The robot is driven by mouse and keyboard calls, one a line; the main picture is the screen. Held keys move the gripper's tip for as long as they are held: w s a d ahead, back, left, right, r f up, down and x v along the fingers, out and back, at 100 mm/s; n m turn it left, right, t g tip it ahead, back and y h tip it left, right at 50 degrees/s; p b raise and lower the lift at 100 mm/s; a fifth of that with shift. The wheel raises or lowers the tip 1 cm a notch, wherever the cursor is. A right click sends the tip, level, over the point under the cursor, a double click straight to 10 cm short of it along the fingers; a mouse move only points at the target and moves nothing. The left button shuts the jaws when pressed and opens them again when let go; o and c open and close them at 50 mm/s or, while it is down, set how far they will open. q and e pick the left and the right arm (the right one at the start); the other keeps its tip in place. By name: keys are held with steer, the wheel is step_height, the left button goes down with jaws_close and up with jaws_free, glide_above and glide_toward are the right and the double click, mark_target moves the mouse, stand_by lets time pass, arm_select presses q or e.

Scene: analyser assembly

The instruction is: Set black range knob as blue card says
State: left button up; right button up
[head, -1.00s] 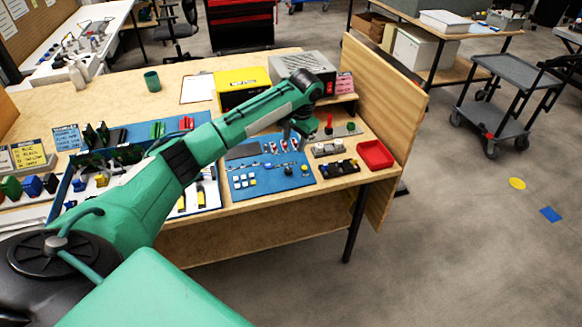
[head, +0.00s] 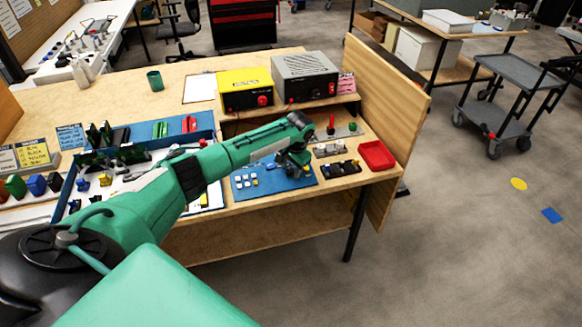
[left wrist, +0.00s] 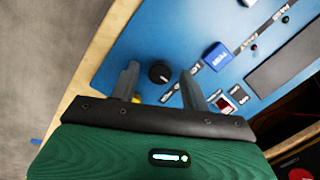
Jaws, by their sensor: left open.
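The black range knob (left wrist: 159,71) stands on the blue panel (left wrist: 125,62) in the left wrist view. My left gripper (left wrist: 160,72) is open, with its fingertips on either side of the knob, apart from it as far as I can tell. In the head view my left gripper (head: 294,168) is low over the right part of the blue panel (head: 240,193) and hides the knob. The blue card (head: 70,137) stands at the left of the bench; its writing is too small to read. My right gripper is not in view.
A blue button (left wrist: 216,57), a red switch (left wrist: 226,104) and a dark display (left wrist: 285,70) are on the panel near the gripper. A yellow part shows behind the left finger. A red tray (head: 376,155) and a black connector block (head: 340,169) lie right of the panel.

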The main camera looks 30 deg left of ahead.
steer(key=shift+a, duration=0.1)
arm_select(q)
steer(key=c, duration=1)
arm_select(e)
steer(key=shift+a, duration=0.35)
arm_select(q)
steer(key=shift+r, duration=0.1)
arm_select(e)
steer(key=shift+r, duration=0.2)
arm_select(q)
steer(key=shift+r+n+p, duration=0.15)
steer(key=shift+n+p, duration=0.55)
steer(key=shift+p, duration=0.35)
steer(key=n+p, duration=0.4)
steer(key=shift+h, duration=0.3)
steer(key=n+p, duration=0.3)
steer(key=n, duration=0.1)
steer(key=shift+p, duration=0.3)
steer(key=shift+a+n+p, duration=0.1)
steer(key=shift+n+p, duration=0.55)
steer(key=shift+n, duration=0.55)
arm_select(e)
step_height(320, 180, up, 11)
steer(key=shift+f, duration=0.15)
arm_select(q)
steer(key=shift+h, duration=0.3)
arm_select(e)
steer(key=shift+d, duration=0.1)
